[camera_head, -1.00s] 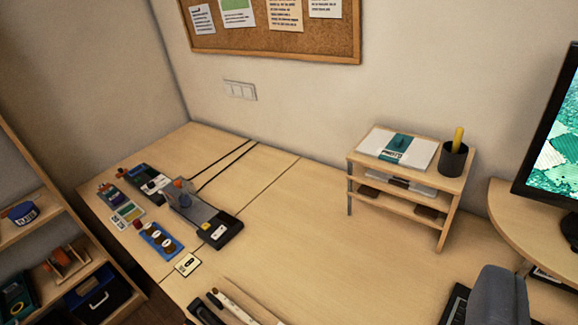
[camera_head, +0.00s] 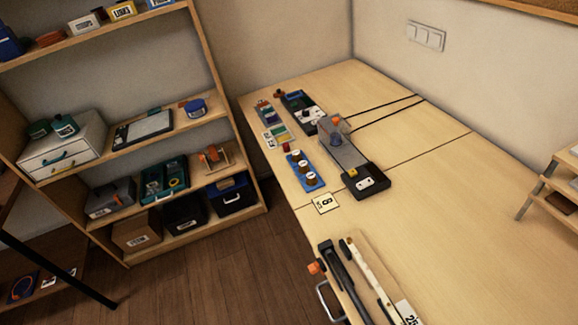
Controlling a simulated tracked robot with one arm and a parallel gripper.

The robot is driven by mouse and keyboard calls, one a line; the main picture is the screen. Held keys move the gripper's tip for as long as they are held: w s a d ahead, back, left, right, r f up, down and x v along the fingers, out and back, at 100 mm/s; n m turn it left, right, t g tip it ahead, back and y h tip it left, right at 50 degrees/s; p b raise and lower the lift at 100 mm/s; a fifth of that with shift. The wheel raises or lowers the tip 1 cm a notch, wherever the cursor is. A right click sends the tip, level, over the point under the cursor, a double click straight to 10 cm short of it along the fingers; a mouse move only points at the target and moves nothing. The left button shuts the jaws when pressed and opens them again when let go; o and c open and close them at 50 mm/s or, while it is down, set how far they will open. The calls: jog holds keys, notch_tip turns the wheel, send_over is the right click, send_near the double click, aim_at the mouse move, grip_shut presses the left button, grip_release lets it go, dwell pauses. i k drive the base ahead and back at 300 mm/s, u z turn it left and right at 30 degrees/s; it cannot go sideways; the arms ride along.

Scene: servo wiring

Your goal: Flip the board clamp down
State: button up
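A black fixture (camera_head: 370,184) with a yellow button and a white label lies on the wooden desk. A grey, partly see-through plate (camera_head: 343,152) extends from its far end. An orange-topped part (camera_head: 335,122) stands at the plate's far end; this assembly looks like the board clamp. It is too small to tell whether the clamp is up or down. A dark device (camera_head: 302,112) with a white panel sits just beyond it. My gripper is not in view.
A blue strip with round brown parts (camera_head: 305,171) and a numbered card (camera_head: 325,203) lie left of the fixture. A tray with long tools (camera_head: 372,284) is at the near desk edge. A loaded shelf (camera_head: 141,174) stands left.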

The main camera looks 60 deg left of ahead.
aim_at(319, 265)
jog(key=u, duration=0.05)
jog(key=k, duration=0.45)
jog(key=u, duration=0.75)
